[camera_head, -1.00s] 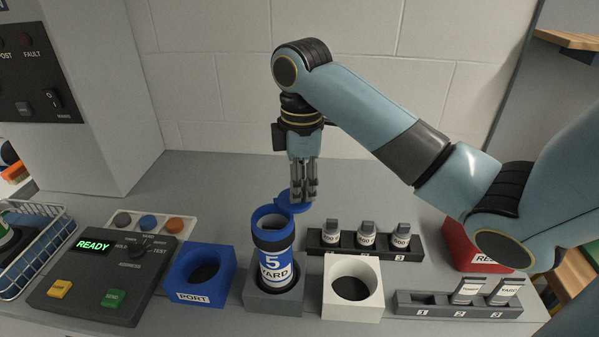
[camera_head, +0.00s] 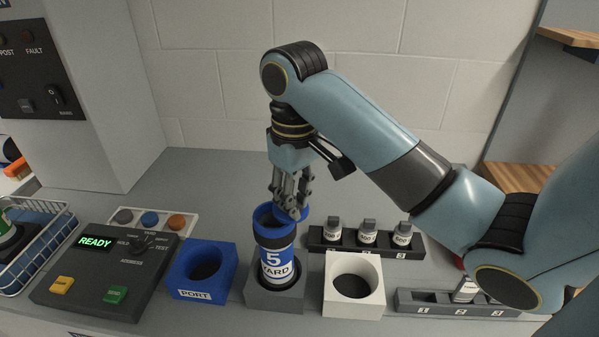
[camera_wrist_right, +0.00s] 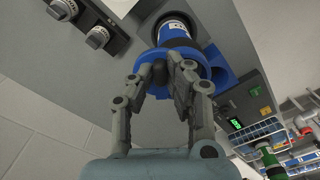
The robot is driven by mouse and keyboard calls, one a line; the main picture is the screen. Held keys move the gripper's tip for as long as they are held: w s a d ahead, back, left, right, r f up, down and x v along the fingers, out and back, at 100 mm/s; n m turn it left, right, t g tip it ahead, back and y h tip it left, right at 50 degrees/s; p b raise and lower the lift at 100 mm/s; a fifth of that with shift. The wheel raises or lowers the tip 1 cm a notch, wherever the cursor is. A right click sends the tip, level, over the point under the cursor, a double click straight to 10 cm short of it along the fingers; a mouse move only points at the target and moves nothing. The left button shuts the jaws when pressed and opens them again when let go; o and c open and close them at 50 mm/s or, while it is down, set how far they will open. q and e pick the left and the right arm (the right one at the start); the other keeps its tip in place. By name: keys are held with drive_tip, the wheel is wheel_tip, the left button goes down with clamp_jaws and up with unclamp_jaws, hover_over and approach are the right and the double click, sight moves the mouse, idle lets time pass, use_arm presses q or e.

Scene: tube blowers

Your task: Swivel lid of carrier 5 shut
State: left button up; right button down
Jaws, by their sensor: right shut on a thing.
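Carrier 5 (camera_head: 277,264), a blue tube with a white "5 YARD" label and a dark band, stands upright in a grey holder (camera_head: 262,299). Its blue lid (camera_head: 304,214) is swung out at the back right of the tube's mouth, which still shows open. My right gripper (camera_head: 291,208) reaches down behind the mouth, its fingers shut on the lid. The right wrist view shows the fingertips (camera_wrist_right: 172,76) against blue lid parts, with the carrier (camera_wrist_right: 174,28) beyond; the fingers hide part of the lid. My left gripper is not in view.
The blue PORT block (camera_head: 203,272) is left of the carrier and a white holder (camera_head: 353,287) right. A black rack (camera_head: 365,243) with several small pieces stands behind the white holder. A control box (camera_head: 105,270) reads READY. The counter behind is clear.

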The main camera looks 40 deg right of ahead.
drive_tip(key=shift+w+a+m, duration=0.1)
drive_tip(key=shift+a+m, duration=0.3)
drive_tip(key=shift+m, duration=0.6)
drive_tip(key=shift+w+a+m, duration=0.1)
drive_tip(key=shift+a+m, duration=0.3)
drive_tip(key=shift+m, duration=0.6)
drive_tip(key=shift+s, duration=0.1)
drive_tip(key=shift+f, duration=0.1)
drive_tip(key=c, duration=1.3)
unclamp_jaws()
